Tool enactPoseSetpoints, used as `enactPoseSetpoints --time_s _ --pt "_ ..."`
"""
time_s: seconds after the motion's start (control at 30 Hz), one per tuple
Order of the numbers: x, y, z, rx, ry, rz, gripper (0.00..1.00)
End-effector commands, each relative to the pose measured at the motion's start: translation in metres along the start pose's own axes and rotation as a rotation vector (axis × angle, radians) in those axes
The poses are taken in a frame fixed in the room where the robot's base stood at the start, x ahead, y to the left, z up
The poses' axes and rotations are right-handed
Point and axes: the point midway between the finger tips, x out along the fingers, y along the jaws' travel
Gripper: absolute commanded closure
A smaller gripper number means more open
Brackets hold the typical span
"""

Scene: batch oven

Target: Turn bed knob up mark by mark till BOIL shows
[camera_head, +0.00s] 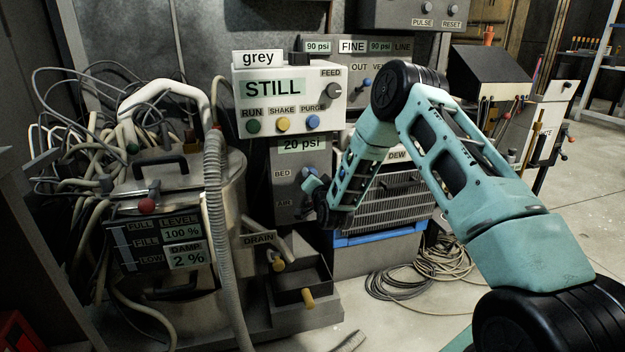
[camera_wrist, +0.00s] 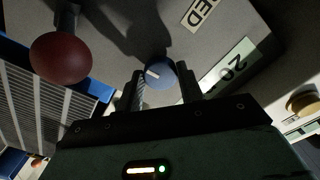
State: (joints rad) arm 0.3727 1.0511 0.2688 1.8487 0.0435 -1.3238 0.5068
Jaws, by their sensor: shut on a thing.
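The bed knob is a round blue knob (camera_wrist: 158,73) with a white pointer line, on the grey panel (camera_wrist: 225,25) beside a label whose letters "ED" show. My gripper (camera_wrist: 161,86) has its two dark fingers on either side of the knob, shut on it. In the head view my gripper (camera_head: 316,190) is at the panel, right of the BED label (camera_head: 280,173), and largely hides the knob. The display on the white box reads STILL (camera_head: 272,88). The display above the BED label reads 20 psi (camera_head: 303,146).
A dark red ball handle (camera_wrist: 61,58) stands close to the left of my gripper in the wrist view. The AIR label (camera_head: 284,204) is below BED. A drain box (camera_head: 300,270) with yellow-tipped handles stands below. A ribbed hose (camera_head: 213,200) hangs left. Cables (camera_head: 420,275) lie on the floor.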

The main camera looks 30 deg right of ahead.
Motion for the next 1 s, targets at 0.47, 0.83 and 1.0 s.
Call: enactPoseSetpoints --time_s 0.47,0.83,1.0 --pt "-0.0005 0.0008 0.0005 0.036 -0.002 0.002 0.86" --pt "-0.0003 0.0005 0.0003 0.035 -0.001 0.001 0.41" --pt "-0.0031 0.0 0.0001 0.034 -0.001 0.001 0.41"
